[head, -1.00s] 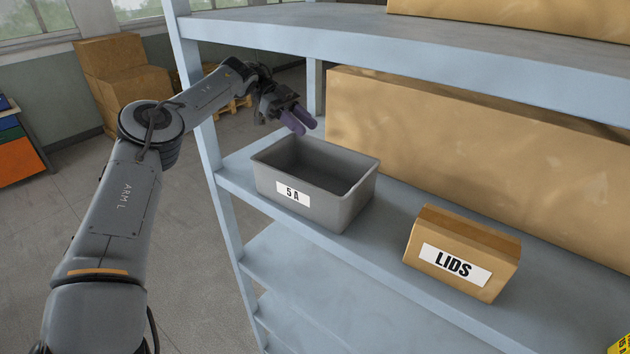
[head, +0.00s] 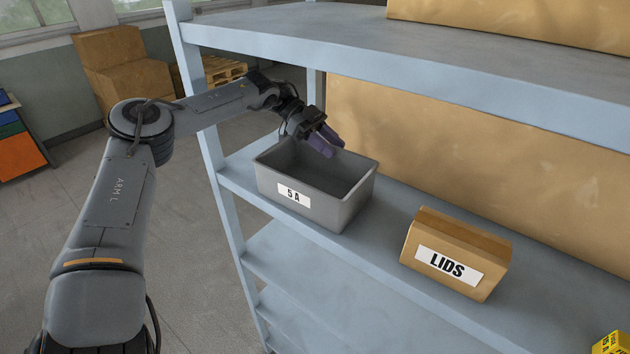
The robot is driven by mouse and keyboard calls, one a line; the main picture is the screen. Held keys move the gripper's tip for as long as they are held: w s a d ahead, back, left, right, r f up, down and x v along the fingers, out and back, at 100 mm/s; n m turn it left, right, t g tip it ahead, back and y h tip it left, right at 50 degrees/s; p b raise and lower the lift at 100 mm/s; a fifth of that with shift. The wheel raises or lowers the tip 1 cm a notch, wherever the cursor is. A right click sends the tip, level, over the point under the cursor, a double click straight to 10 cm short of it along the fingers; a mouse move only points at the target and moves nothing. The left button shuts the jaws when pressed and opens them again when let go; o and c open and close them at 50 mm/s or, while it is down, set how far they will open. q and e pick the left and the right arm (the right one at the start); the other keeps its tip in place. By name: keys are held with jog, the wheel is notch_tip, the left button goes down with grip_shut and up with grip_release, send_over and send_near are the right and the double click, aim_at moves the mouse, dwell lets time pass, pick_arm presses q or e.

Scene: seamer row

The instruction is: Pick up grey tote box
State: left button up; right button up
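The grey tote box (head: 340,212), labelled "5 A", stands upright on the middle shelf near its left end. Its open top faces up, and the part of the inside that shows looks empty. My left gripper (head: 326,144) is over the far rim of the tote, with its purple fingers pointing down and to the right. The fingers look slightly apart with nothing between them. I cannot tell whether they touch the rim. My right gripper is not in view.
A cardboard box labelled "LIDS" (head: 455,262) stands right of the tote on the same shelf (head: 375,265). A long cardboard box (head: 480,170) stands behind both. The upper shelf (head: 420,62) overhangs, and a shelf post (head: 205,140) rises at the left.

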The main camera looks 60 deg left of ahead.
pick_arm(q)
grip_shut()
dwell(1.4)
